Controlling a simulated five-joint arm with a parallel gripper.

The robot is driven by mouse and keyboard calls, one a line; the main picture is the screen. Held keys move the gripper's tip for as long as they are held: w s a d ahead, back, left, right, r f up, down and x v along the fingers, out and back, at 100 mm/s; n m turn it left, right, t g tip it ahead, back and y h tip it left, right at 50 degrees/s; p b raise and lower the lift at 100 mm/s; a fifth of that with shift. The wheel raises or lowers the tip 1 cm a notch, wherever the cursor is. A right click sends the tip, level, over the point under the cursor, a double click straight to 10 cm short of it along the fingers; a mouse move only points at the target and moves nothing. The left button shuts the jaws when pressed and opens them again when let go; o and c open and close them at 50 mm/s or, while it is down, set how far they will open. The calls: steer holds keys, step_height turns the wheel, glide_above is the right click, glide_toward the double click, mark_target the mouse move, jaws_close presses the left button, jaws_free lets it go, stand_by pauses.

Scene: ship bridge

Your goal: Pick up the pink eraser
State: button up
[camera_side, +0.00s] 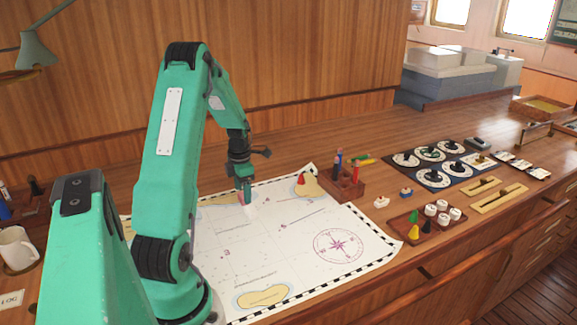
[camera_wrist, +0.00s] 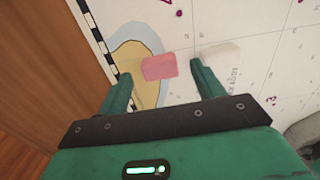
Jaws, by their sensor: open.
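The pink eraser (camera_wrist: 159,67) is a small pink block in the wrist view, lying on the chart (camera_wrist: 270,70) at the edge of a printed tan island. My gripper (camera_wrist: 160,76) is open. Its two green fingers stand apart, with the eraser showing between and just beyond their tips. I cannot tell whether a finger touches it. In the side view my gripper (camera_side: 245,198) points down over the chart's back part. The eraser (camera_side: 241,198) shows there only as a small pink patch by the fingertips, partly hidden.
A white block (camera_wrist: 219,58) lies just right of the right finger in the wrist view. On the side view's right stand a wooden pen holder (camera_side: 346,186), a tray of coloured and white pieces (camera_side: 424,222) and a dial panel (camera_side: 440,164). The chart's middle is clear.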

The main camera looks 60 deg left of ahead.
steer(key=shift+f, duration=0.85)
steer(key=c, duration=1.1)
steer(key=shift+o, duration=0.2)
steer(key=shift+r, duration=0.2)
steer(key=shift+r, duration=0.55)
steer(key=r, duration=0.3)
steer(key=shift+w+d+r, duration=0.1)
steer(key=shift+w+d, duration=0.1)
steer(key=shift+d, duration=0.15)
steer(key=w+d+r, duration=0.4)
steer(key=d+r, duration=0.2)
steer(key=d, duration=0.4)
steer(key=shift+r, duration=0.2)
steer(key=shift+w, duration=0.1)
